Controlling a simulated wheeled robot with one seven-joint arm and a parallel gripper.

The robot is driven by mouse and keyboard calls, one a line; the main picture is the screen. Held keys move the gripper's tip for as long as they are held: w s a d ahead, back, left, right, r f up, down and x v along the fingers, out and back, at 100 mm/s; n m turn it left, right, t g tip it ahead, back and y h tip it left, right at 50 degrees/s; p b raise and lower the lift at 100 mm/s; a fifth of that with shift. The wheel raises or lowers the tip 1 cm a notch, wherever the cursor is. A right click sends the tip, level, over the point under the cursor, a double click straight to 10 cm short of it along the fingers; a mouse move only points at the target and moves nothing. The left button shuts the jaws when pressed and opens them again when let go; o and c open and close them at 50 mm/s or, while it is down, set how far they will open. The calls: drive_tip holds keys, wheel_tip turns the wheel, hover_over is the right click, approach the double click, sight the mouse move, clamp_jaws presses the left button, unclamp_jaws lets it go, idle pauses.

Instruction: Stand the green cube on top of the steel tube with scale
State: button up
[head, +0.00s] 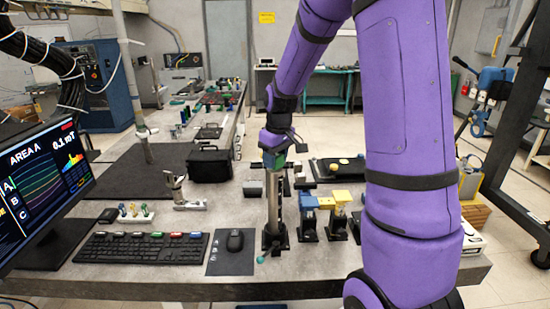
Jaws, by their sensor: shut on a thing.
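The green cube (269,161) is at the lower end of my gripper (274,153), partly hidden by it. My gripper is shut on the cube, pointing down. The steel tube with scale (272,200) stands upright on a black base near the front of the table. The cube is right at the tube's top end in the head view; I cannot tell whether they touch. The scale marks are too small to read.
Blue and yellow blocks on black stands (323,203) are close to the tube's right. A mouse (235,240), a keyboard (141,248) and a monitor (42,190) are to its left. A black bag (209,164) stands behind, left.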

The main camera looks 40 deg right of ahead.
drive_tip(key=shift+f, duration=0.35)
idle(0.3)
drive_tip(key=o, duration=1)
drive_tip(key=r, duration=0.3)
drive_tip(key=s+r, duration=0.1)
drive_tip(key=r, duration=0.6)
drive_tip(key=shift+s+d+r, duration=0.1)
drive_tip(key=shift+s+r, duration=0.05)
drive_tip(key=shift+r, duration=0.2)
